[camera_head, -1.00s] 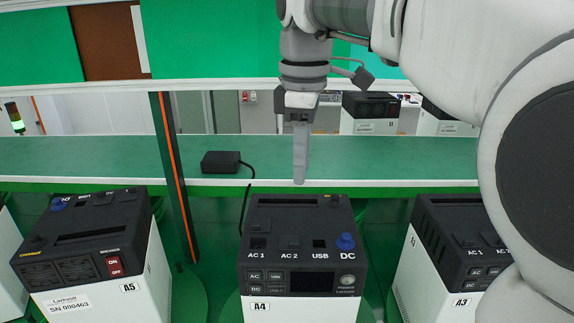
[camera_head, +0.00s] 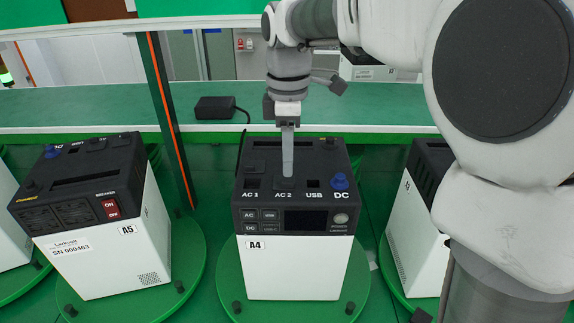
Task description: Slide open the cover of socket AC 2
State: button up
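The power station A4 (camera_head: 292,268) stands upright on a green round turntable in the middle. Its dark top carries, from left to right, socket AC 1 (camera_head: 251,183), socket AC 2 (camera_head: 283,184), a USB port (camera_head: 313,183) and a blue DC knob (camera_head: 340,182). My gripper (camera_head: 287,172) points down over the AC 2 socket, its tip at or just above the cover. Only one flat grey finger outline shows, so its opening cannot be judged. The finger hides part of the AC 2 cover, and contact cannot be told.
Power station A5 (camera_head: 110,245) stands at left with a red breaker switch. Another unit (camera_head: 418,235) stands at right, partly behind my arm. A black adapter (camera_head: 215,107) lies on the green shelf (camera_head: 130,110) behind. An orange-striped post (camera_head: 168,110) rises between A5 and A4.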

aim_at(288, 182)
jog(key=shift+f, duration=2.3)
jog(key=shift+c, duration=0.2)
grip_shut()
